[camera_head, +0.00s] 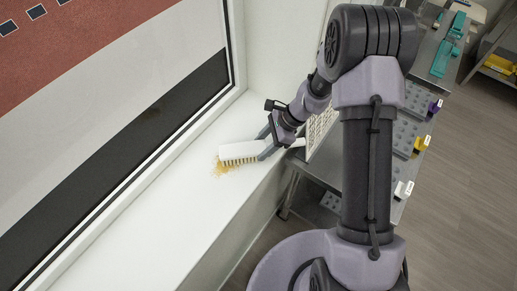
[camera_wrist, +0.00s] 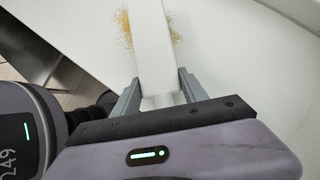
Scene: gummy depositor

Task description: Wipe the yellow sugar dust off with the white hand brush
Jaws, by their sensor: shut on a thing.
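The white hand brush (camera_head: 240,151) is on or just above the white sill, its bristles facing down onto the yellow sugar dust (camera_head: 222,168). My gripper (camera_head: 268,145) is shut on the brush near its handle end. In the wrist view the brush (camera_wrist: 152,45) runs straight away from between the fingers of my gripper (camera_wrist: 157,92). The yellow dust (camera_wrist: 125,30) shows on both sides of the brush there, and its middle is hidden under the brush. I cannot tell how firmly the bristles touch the sill.
The white sill (camera_head: 165,220) runs along a framed window (camera_head: 150,110), and its front part is clear. A metal bench (camera_head: 322,172) with a white perforated rack (camera_head: 320,130) stands right of the sill. Coloured tools (camera_head: 421,144) sit along a grey panel farther right.

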